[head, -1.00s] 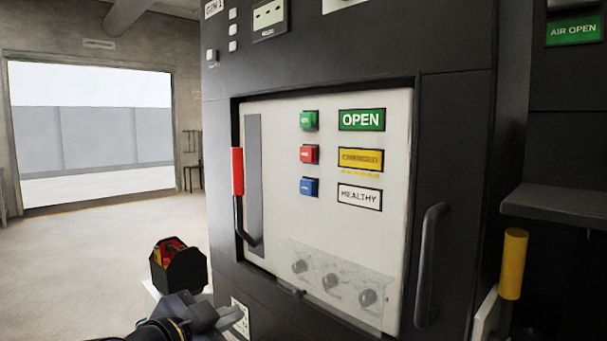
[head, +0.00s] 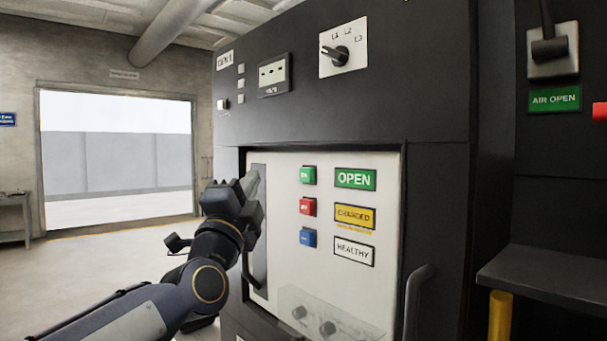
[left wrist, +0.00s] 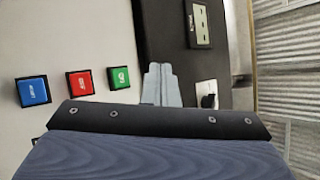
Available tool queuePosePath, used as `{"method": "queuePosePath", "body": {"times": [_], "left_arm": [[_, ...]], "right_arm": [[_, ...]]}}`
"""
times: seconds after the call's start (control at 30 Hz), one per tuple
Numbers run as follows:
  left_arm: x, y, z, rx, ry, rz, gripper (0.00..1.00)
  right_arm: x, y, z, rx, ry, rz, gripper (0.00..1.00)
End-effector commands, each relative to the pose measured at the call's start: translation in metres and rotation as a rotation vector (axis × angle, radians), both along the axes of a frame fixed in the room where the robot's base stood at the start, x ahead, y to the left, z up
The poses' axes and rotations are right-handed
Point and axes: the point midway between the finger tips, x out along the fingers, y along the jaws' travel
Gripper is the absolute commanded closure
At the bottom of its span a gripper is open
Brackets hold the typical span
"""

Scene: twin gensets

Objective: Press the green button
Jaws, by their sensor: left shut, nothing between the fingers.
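The green button (head: 308,175) is the top one in a column on the white breaker panel (head: 370,300). It also shows in the left wrist view (left wrist: 121,78), a little left of my fingers. The red button (head: 307,207) and the blue button (head: 308,238) sit below it. My left gripper (head: 252,180) is shut and empty, with its fingers in front of the panel's upper left part, left of the green button. The shut fingers (left wrist: 162,85) show in the left wrist view, apart from the button. My right gripper is not in view.
The panel has OPEN (head: 355,179), CHARGED (head: 355,217) and HEALTHY (head: 354,251) labels beside the buttons. A dark handle (head: 418,300) stands out at the right. A grey shelf (head: 550,275) juts out further right. Open floor lies left of the cabinet.

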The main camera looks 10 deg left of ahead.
Motion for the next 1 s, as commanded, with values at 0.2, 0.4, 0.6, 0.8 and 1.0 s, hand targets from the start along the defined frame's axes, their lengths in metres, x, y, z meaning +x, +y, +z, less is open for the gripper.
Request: {"method": "queuePosePath", "body": {"times": [0.2, 0.4, 0.6, 0.8, 1.0], "left_arm": [[0.001, -0.001, 0.000, 0.000, 0.002, -0.002, 1.00], [0.014, -0.011, 0.001, 0.000, 0.005, -0.005, 1.00], [0.037, -0.029, 0.001, 0.001, 0.006, -0.004, 1.00], [0.057, -0.044, 0.002, 0.001, 0.005, -0.003, 1.00], [0.067, -0.053, 0.001, -0.001, 0.003, -0.002, 1.00]], "right_arm": [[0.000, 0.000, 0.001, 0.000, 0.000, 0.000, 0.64], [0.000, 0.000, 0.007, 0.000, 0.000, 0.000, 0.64], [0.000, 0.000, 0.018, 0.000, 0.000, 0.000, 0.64], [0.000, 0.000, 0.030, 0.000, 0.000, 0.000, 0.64], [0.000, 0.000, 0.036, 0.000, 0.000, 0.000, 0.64]]}}
